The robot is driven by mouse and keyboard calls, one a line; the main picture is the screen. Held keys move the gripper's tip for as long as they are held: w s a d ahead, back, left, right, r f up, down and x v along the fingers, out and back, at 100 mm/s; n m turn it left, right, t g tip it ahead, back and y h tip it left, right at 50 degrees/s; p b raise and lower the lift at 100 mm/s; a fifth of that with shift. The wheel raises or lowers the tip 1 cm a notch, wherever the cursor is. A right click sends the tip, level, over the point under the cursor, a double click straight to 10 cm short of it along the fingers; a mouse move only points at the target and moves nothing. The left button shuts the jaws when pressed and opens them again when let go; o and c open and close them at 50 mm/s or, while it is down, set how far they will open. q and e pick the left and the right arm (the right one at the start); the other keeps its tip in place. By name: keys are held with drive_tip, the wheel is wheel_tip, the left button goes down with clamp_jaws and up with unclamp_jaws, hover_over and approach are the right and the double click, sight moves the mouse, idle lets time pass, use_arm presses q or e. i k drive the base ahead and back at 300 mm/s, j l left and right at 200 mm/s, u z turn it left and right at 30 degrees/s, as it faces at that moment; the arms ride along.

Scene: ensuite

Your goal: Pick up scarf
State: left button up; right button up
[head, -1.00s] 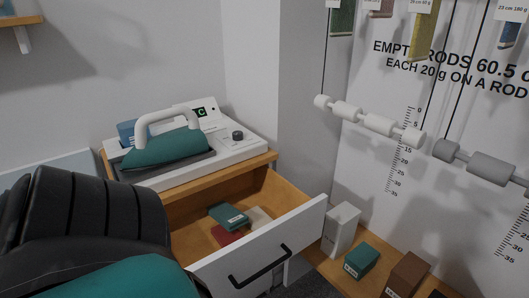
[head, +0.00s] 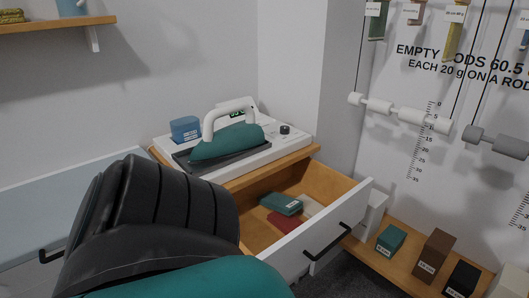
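I cannot tell for certain which thing is the scarf. A teal block-like item (head: 281,204) with a white label lies in the open drawer (head: 346,212). A red item (head: 285,221) and a whitish item (head: 311,206) lie beside it, flat on the drawer floor. Neither of my grippers is in view. A dark ribbed and teal part, probably my own arm, fills the lower left.
A white device (head: 290,142) with a teal, white-handled press (head: 227,141) and a blue block (head: 185,128) stands above the drawer. Teal (head: 391,239), brown (head: 434,255) and black (head: 462,279) boxes stand on a low wooden shelf at right. Weighted rods (head: 400,112) hang on the wall.

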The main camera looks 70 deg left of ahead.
sight(287, 205)
drive_tip(key=k+u, duration=0.15)
drive_tip(key=u, duration=0.25)
drive_tip(key=k+j+u, duration=0.1)
drive_tip(key=u, duration=0.3)
drive_tip(key=k+j+u, duration=0.15)
drive_tip(key=u, duration=0.2)
